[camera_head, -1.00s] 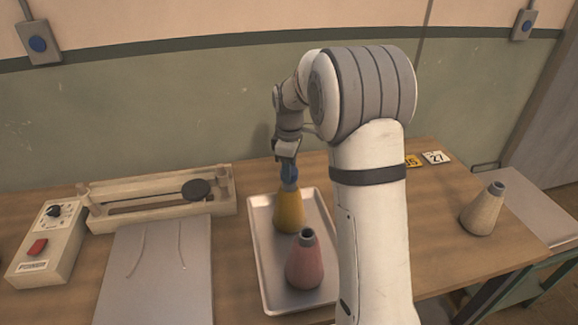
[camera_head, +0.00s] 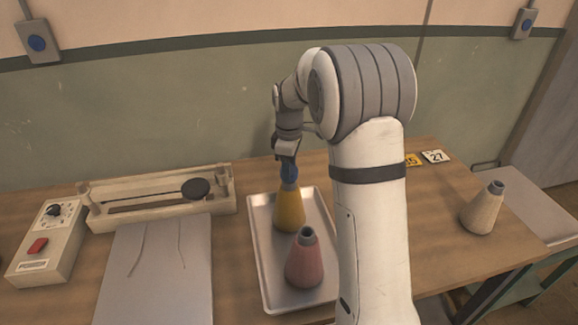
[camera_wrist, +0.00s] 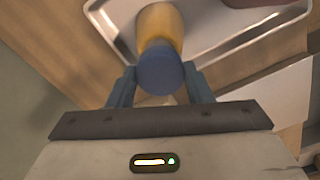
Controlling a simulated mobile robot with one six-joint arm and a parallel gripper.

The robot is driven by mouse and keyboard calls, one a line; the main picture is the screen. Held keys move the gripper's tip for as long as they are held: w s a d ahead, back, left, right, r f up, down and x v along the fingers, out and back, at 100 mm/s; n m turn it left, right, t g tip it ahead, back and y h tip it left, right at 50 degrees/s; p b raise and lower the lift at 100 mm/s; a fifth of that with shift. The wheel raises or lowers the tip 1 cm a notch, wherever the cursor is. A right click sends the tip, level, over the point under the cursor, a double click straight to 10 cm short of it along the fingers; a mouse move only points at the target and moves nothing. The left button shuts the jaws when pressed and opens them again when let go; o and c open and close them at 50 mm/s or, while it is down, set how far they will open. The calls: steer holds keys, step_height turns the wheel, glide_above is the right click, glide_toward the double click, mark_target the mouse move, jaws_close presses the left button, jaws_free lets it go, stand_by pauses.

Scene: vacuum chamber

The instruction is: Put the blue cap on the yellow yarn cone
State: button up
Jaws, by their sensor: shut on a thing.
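The yellow yarn cone (camera_head: 288,212) stands upright on the metal tray (camera_head: 262,262). The blue cap (camera_head: 289,172) is in my gripper (camera_head: 288,165), right over the cone's top. In the wrist view the blue cap (camera_wrist: 160,72) sits between the two fingers of my gripper (camera_wrist: 160,88), with the yellow cone (camera_wrist: 158,22) in line behind it. The fingers are shut on the cap. I cannot tell whether the cap touches the cone's tip, since the cap hides it in the wrist view.
A pink cone (camera_head: 305,262) stands on the tray in front of the yellow one. A beige cone (camera_head: 483,210) stands at the table's right. A control box (camera_head: 45,243), a long fixture (camera_head: 150,200) and a grey board (camera_head: 155,270) lie left of the tray. Number tags (camera_head: 436,157) lie at the back right.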

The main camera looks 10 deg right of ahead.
steer(key=shift+f, duration=0.2)
steer(key=shift+f+b, duration=1.05)
steer(key=shift+f, duration=0.3)
steer(key=o, duration=1)
steer(key=shift+o, duration=0.2)
step_height(320, 180, up, 7)
steer(key=shift+r+b, duration=0.15)
steer(key=shift+b, duration=0.3)
steer(key=shift+r, duration=0.25)
